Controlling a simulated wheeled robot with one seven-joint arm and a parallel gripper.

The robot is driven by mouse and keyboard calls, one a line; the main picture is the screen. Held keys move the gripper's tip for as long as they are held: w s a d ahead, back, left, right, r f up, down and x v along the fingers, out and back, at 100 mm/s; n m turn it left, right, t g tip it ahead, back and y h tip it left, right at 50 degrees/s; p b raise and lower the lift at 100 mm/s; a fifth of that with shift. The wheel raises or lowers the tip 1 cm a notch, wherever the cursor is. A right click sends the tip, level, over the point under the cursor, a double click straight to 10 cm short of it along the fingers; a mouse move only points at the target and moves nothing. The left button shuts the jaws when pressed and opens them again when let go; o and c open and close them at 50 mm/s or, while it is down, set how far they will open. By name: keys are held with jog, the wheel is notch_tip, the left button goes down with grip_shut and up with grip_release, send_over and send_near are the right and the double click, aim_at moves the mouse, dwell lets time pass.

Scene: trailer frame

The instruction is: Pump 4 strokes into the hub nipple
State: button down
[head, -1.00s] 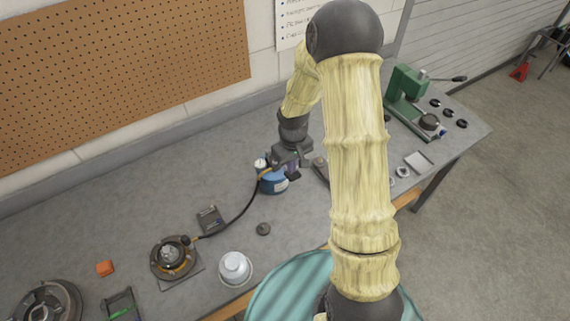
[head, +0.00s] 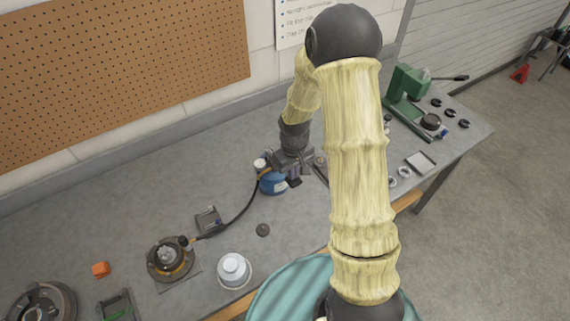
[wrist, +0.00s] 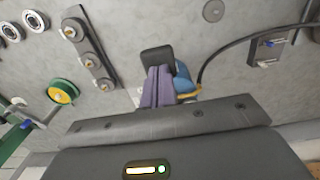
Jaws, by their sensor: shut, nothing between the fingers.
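The hub (head: 160,270) sits on a flat base at the bench's left-middle, with a metal centre. A black hose (head: 236,217) runs from an orange-and-dark fitting at the hub to the blue pump (head: 268,186). The fitting appears to be on the hub's nipple, but the contact is too small to tell. My gripper (head: 293,179) is at the pump's right side, close above it. In the wrist view its purple fingers (wrist: 157,86) are together and empty, beside the blue pump body (wrist: 184,82). A dark square pad lies at the fingertips; whether they touch it is unclear.
A green press (head: 406,88) stands at the right end. The pegboard wall is behind.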

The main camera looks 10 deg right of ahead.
jog(key=shift+s+f+b, duration=0.1)
jog(key=shift+f+b, duration=0.25)
jog(key=shift+f, duration=0.5)
jog(key=shift+f+b, duration=0.75)
jog(key=shift+f, duration=0.1)
jog(key=shift+r, duration=0.1)
notch_tip(320, 180, up, 12)
jog(key=w+p, duration=0.1)
jog(key=p, duration=0.8)
jog(key=shift+s+a, duration=0.1)
dwell(0.5)
